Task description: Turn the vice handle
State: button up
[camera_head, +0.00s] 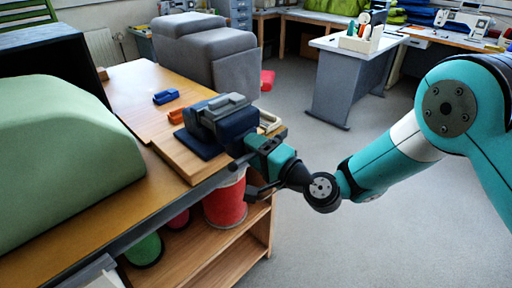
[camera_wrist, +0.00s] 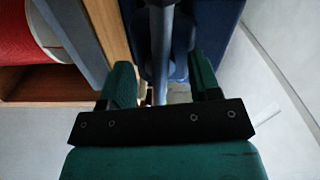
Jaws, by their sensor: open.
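The vice (camera_head: 222,118) is dark blue with a grey top and stands on a dark blue base at the right edge of the wooden bench. My gripper (camera_head: 248,158) is right at the near end of the vice, reaching in from the right. In the wrist view my gripper (camera_wrist: 163,80) is open, with a teal finger on each side. A grey metal bar (camera_wrist: 162,45), which looks like the vice handle, runs up between the fingers with gaps on both sides. The vice's blue body (camera_wrist: 213,30) is behind it. In the head view my gripper hides the handle.
A blue object (camera_head: 166,97) and an orange one (camera_head: 176,116) lie on the bench (camera_head: 130,85). A large green padded form (camera_head: 60,160) fills the left. A red spool (camera_head: 225,203) stands on the shelf below. Floor (camera_head: 340,200) to the right is free.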

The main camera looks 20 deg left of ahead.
jog(key=shift+c, duration=0.5)
grip_shut()
jog(key=shift+f+n+b, duration=0.1)
jog(key=shift+n+b, duration=0.2)
jog(key=shift+b, duration=0.25)
jog(key=shift+f+n+b, duration=0.15)
jog(key=shift+n+b, duration=0.35)
jog(key=shift+b, duration=0.3)
jog(key=n+b, duration=0.3)
jog(key=b, duration=0.2)
jog(key=shift+f, duration=0.1)
jog(key=n+b, duration=0.3)
jog(key=b, duration=0.1)
jog(key=shift+d+r+n+b, duration=0.1)
jog(key=shift+r+n+b, duration=0.1)
jog(key=shift+n+b, duration=0.15)
jog(key=shift+r+n+b, duration=0.15)
jog(key=shift+n+b, duration=0.4)
jog(key=shift+b, duration=0.05)
jog(key=shift+r, duration=0.1)
